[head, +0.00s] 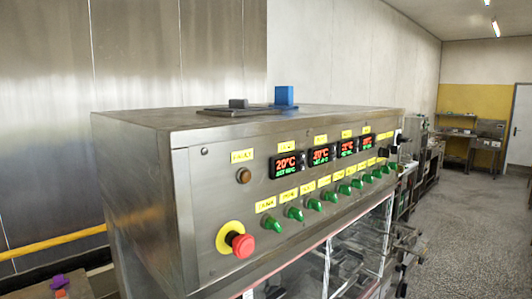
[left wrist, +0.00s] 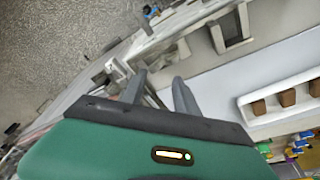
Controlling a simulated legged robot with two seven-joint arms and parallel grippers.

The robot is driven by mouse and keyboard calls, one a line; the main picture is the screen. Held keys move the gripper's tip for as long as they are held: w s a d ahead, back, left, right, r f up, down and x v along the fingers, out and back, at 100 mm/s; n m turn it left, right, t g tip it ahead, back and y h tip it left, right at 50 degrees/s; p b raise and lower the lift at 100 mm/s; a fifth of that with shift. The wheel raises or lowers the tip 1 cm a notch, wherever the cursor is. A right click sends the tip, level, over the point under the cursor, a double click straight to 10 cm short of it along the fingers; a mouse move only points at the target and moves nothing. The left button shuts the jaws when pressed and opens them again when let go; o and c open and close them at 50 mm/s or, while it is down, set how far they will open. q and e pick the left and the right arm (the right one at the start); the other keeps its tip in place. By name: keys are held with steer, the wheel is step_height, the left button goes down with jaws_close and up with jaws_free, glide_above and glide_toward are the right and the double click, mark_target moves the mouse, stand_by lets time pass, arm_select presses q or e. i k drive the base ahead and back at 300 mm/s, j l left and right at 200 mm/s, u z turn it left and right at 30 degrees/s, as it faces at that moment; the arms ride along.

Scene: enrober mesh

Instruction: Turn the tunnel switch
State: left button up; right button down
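A steel control panel (head: 205,195) fills the middle of the head view. A row of green knob switches (head: 295,214) runs along it, each with a yellow label above. The labels are too small to read surely, so I cannot tell which one is the tunnel switch. My left gripper (left wrist: 162,88) shows in the left wrist view, its two dark fingers apart with nothing clearly held between them. It is not seen near the panel in the head view. My right gripper is in neither view.
A red emergency button (head: 242,245) on a yellow ring sticks out at the panel's lower left. Lit displays (head: 286,165) sit above the switches. A blue block (head: 284,95) stands on top of the machine. White trays with brown pieces (left wrist: 288,99) lie right of my left gripper.

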mark_target(392, 165)
steer(key=i+l+u, duration=0.15)
steer(key=l, duration=0.55)
steer(key=l+u, duration=0.1)
steer(key=l, duration=0.6)
